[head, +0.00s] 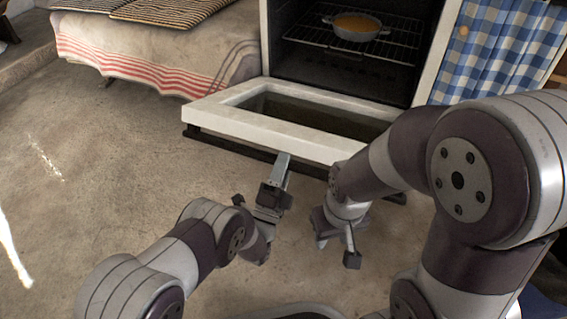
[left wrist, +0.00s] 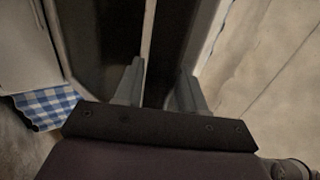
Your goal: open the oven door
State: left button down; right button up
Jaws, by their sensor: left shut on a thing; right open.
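The oven (head: 350,45) stands at the top of the head view. Its door (head: 235,120), a white frame around a dark window, is swung down and lies nearly flat in front of the open cavity. A dark bar handle (head: 225,146) runs along the door's outer edge. My left gripper (head: 283,168) is at the middle of that edge, shut on the handle. Its fingers (left wrist: 158,78) stand either side of a dark strip in the left wrist view; the exact contact is hard to see. My right gripper (head: 336,238) is open and empty, apart from the door, close to the left one.
A pan (head: 356,25) with orange contents sits on the oven rack (head: 320,42). A blue-checked cloth (head: 498,45) hangs right of the oven. A bench with a red-striped cloth (head: 130,62) stands to the left. The floor (head: 90,180) at left is clear.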

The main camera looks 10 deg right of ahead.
pick_arm(q)
jog(key=shift+w+d, duration=0.1)
jog(key=shift+w, duration=0.1)
jog(key=c, duration=0.8)
grip_release()
jog(key=shift+f, duration=0.15)
jog(key=shift+o, duration=0.2)
jog(key=shift+w+d, duration=0.1)
jog(key=shift+d, duration=0.05)
jog(key=shift+s+a+f+p, duration=0.2)
jog(key=shift+s+a+p, duration=0.15)
jog(key=shift+p, duration=0.1)
jog(key=p+v, duration=0.4)
jog(key=v, duration=0.7)
jog(key=shift+s+a+f, duration=0.15)
jog(key=shift+s+f, duration=0.05)
jog(key=shift+s, duration=0.1)
